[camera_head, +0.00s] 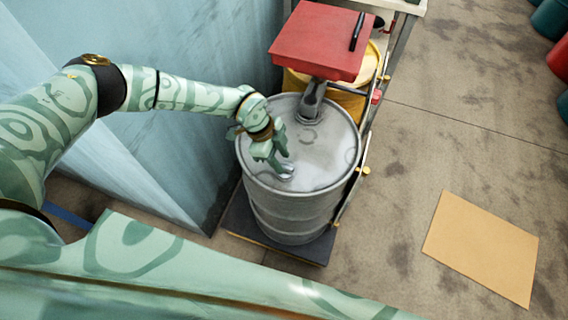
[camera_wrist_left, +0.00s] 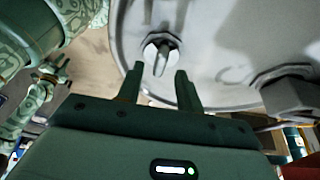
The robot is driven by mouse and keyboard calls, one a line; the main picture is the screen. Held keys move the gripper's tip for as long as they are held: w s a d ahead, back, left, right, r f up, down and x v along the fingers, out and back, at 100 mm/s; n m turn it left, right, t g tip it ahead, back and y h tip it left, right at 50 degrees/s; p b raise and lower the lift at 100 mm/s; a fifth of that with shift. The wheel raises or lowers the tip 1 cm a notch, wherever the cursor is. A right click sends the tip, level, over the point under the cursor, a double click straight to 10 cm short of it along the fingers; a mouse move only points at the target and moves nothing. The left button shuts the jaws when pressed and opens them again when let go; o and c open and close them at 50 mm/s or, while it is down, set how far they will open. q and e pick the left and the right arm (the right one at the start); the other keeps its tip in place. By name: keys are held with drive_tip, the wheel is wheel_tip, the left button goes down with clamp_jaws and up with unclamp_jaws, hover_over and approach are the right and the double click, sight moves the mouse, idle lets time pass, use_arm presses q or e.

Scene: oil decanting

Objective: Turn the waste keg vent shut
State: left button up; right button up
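The grey waste keg (camera_head: 295,215) stands upright, its round lid facing up. The vent (camera_head: 287,173) is a small metal fitting near the lid's edge on my side. In the left wrist view the vent (camera_wrist_left: 160,52) shows a narrow lever on a round base. My left gripper (camera_head: 281,160) is low over the lid beside the vent. In the left wrist view its two fingers (camera_wrist_left: 159,72) are apart, with the vent just beyond their tips and nothing visibly gripped. My right gripper (camera_wrist_left: 54,72) shows small at the left of that view, its fingers seemingly apart.
A grey fitting (camera_head: 311,103) rises from the lid's far side. A red box-like top (camera_head: 318,42) with a black pen-like object (camera_head: 357,31) is behind it, above a yellow drum (camera_head: 352,98). A dark pallet (camera_head: 240,228) is under the keg. A tan sheet (camera_head: 482,248) lies on open floor.

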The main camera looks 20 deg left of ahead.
sight(285, 169)
use_arm(q)
drive_tip(key=shift+b+x, duration=0.35)
drive_tip(key=shift+x, duration=0.9)
drive_tip(key=shift+d, duration=0.1)
clamp_jaws()
